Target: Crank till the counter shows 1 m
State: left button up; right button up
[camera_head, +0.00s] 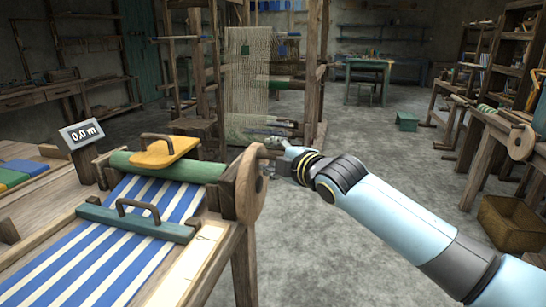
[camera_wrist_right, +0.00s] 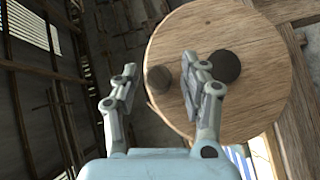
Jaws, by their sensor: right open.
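The counter (camera_head: 82,134) stands at the left of the loom and reads 0.0 m. The round wooden crank disc (camera_head: 250,185) is at the right end of the green roller (camera_head: 168,167). In the right wrist view the disc (camera_wrist_right: 225,105) fills the middle and right, with a dark round hub (camera_wrist_right: 227,66) and a brown peg handle (camera_wrist_right: 158,79). My right gripper (camera_head: 281,156) is beside the upper edge of the disc. In its wrist view its open fingers (camera_wrist_right: 159,68) lie on either side of the peg; I cannot tell whether they touch it. My left gripper is not in view.
Blue-and-white striped cloth (camera_head: 95,258) runs from the roller under a green bar (camera_head: 136,222) with a handle. A yellow handled block (camera_head: 165,152) sits above the roller. Bare floor lies right of the loom. A wicker basket (camera_head: 512,224) stands at the far right.

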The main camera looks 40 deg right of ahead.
grip_shut()
dwell(0.3)
dwell(0.3)
